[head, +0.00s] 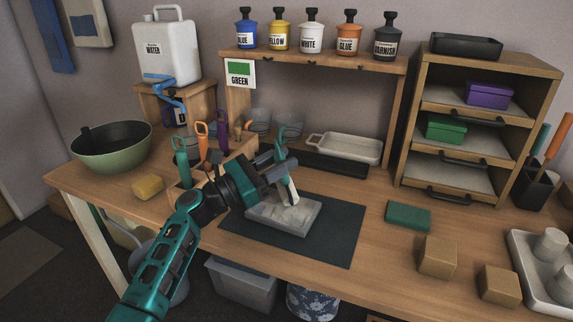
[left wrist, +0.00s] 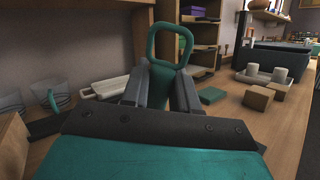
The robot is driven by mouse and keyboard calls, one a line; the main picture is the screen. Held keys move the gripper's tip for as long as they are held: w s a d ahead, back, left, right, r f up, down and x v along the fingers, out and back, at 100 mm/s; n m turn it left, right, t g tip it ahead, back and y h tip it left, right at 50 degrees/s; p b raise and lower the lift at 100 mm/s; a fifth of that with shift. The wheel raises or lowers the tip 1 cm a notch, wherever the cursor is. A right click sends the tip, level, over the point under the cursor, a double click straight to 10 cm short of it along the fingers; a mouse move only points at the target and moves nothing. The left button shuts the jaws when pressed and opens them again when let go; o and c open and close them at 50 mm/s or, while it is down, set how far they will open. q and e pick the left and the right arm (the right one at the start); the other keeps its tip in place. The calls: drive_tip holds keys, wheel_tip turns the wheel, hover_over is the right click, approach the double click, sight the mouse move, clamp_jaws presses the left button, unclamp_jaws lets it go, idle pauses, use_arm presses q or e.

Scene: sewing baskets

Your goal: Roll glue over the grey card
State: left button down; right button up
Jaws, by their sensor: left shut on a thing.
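My left gripper (head: 283,172) is shut on a tool with a teal loop handle (left wrist: 170,42). The tool's pale lower part (head: 289,192) points down over a grey, shallow, tray-like piece (head: 299,224) with a lighter, uneven top. I cannot tell whether the tool touches it. The grey piece lies on a dark mat (head: 338,236); I cannot tell for sure whether it is the grey card. A glue bottle (head: 348,42) with an orange body stands on the shelf above. My right gripper is not in view.
A tool holder (head: 240,146) with several loop-handled tools stands behind my left arm. A white dish (head: 346,148) lies at the back. A green block (head: 408,215) and two tan blocks (head: 437,257) are at the right. The mat's right part is clear.

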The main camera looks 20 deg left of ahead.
use_arm(q)
drive_tip(key=shift+a, duration=0.75)
drive_tip(key=shift+a, duration=0.1)
drive_tip(key=a+b, duration=0.1)
drive_tip(key=a, duration=0.2)
drive_tip(key=shift+w+a+b, duration=0.2)
drive_tip(key=shift+a+b, duration=0.1)
drive_tip(key=shift+b, duration=0.05)
